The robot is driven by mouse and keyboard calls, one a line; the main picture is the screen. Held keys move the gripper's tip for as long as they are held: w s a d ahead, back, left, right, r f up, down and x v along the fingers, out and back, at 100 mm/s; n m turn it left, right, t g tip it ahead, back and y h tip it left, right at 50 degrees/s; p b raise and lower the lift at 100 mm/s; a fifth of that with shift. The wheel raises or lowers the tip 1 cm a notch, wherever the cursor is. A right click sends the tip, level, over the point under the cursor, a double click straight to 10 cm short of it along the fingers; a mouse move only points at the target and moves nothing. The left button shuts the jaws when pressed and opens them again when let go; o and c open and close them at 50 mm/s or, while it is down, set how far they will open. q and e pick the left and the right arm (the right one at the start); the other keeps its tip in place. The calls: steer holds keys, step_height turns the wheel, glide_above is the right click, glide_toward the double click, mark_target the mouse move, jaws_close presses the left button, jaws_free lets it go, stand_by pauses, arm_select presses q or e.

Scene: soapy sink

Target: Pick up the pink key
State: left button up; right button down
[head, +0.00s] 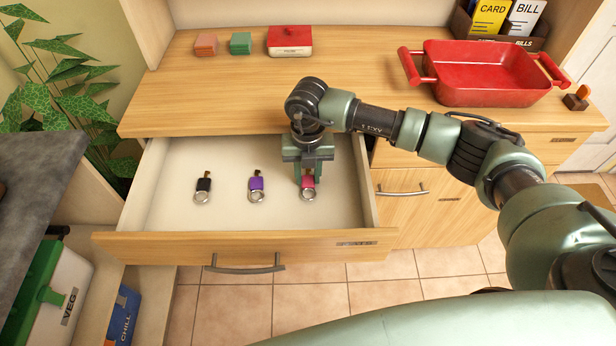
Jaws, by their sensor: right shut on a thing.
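The pink key (308,183) lies at the right side of the open drawer (230,218), with its metal ring toward the drawer front. My right gripper (308,178) reaches down into the drawer from above and is shut on the pink key, one finger on each side of it. I cannot tell whether the key is clear of the drawer floor. A purple key (256,184) lies in the middle of the drawer and a black key (203,186) at its left, both apart from the gripper. My left gripper is not in view.
A red tray (490,97) stands on the counter at the right. The drawer's front panel (200,245) rises before the keys. The counter's middle is clear.

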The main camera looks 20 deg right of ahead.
mark_target(308, 179)
step_height(308, 179, up, 20)
steer(key=b, duration=0.1)
steer(key=shift+f, duration=0.1)
stand_by(0.8)
